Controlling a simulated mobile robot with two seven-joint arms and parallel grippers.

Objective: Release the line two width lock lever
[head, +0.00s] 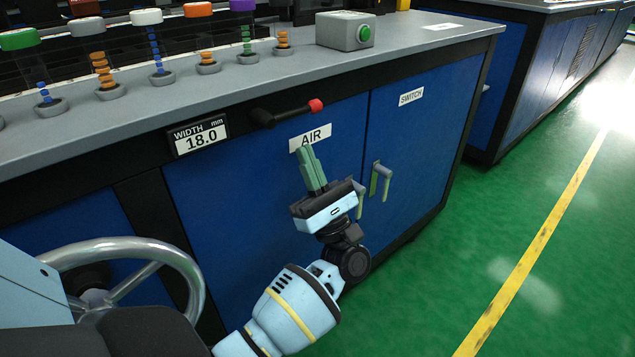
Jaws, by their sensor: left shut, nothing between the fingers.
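A black lever with a red knob (315,106) is mounted on the front edge of the machine, right of the width display (198,134), which reads 18.0 mm. The lever points to the right and lies nearly level. My left gripper (308,158) is in front of the blue cabinet door, below the lever and just under the AIR label (310,138). Its green fingers point up and are shut with nothing between them. A visible gap separates the fingertips from the red knob. My right gripper is not in view.
A grey handwheel (185,262) stands at the lower left. Door handles (381,180) stick out right of my gripper. A grey box with a green button (346,31) and several coloured spools on posts stand on the worktop (285,72). Green floor (460,250) is open at the right.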

